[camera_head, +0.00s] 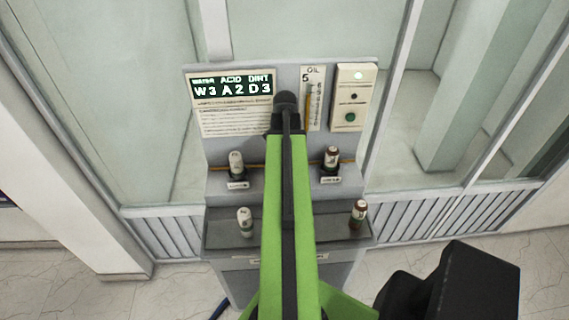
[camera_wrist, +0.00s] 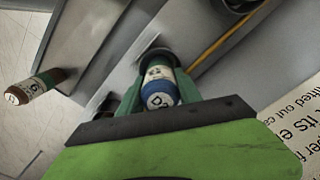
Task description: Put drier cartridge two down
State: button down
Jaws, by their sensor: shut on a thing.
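My gripper (camera_wrist: 158,82) is shut on a cartridge (camera_wrist: 160,90) with a blue end and a pale, partly legible label, in the wrist view. A dark round fitting shows just behind its far end; I cannot tell whether they touch. In the head view my green arm hides the gripper and the held cartridge. Pale cartridges stand at the upper left (camera_head: 236,163) and lower left (camera_head: 245,222). A brown cartridge (camera_head: 358,214) stands at the lower right; a brown one also shows in the wrist view (camera_wrist: 36,86).
The grey stand (camera_head: 222,182) has an upper step and a lower tray. Its back panel carries a display (camera_head: 232,87) reading W3 A2 D3, an oil gauge (camera_head: 313,98) and a box with a green button (camera_head: 350,98). Glazed walls stand behind and beside it.

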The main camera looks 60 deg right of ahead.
jog(key=shift+w+a+r, duration=0.1)
jog(key=c, duration=0.8)
grip_release()
notch_tip(320, 180, up, 12)
jog(key=p, duration=1.2)
jog(key=shift+r, duration=0.15)
